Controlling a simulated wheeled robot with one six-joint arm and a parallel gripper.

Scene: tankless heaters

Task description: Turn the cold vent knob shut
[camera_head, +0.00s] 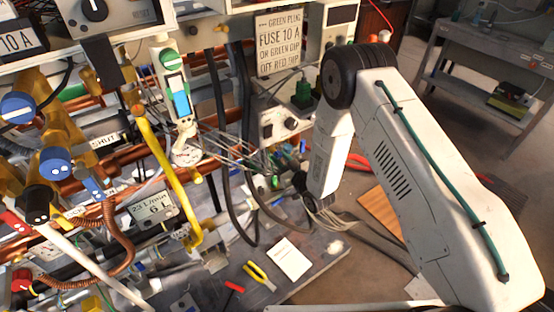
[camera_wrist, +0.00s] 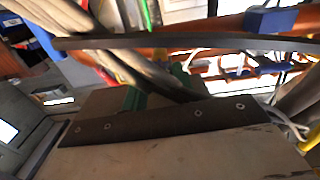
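Two round blue knobs show at the left of the head view, an upper one (camera_head: 18,108) and a lower one (camera_head: 56,163), both on brass-coloured valve bodies. I cannot tell which, if either, is the cold vent knob. A plate reading SHUT (camera_head: 104,141) sits to their right. My white arm (camera_head: 390,165) comes from the lower right, bends at a dark elbow joint and points down near the middle. My gripper's fingers are not clear among the cables there, well right of the blue knobs. In the wrist view neither knob can be made out.
Copper pipes, a yellow lever (camera_head: 170,170) and black hoses crowd the left and centre. A black knob (camera_head: 95,10) is on a panel at top left. A bench top (camera_head: 225,285) holds a white card (camera_head: 291,259) and yellow-handled pliers (camera_head: 259,276). Open floor lies right.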

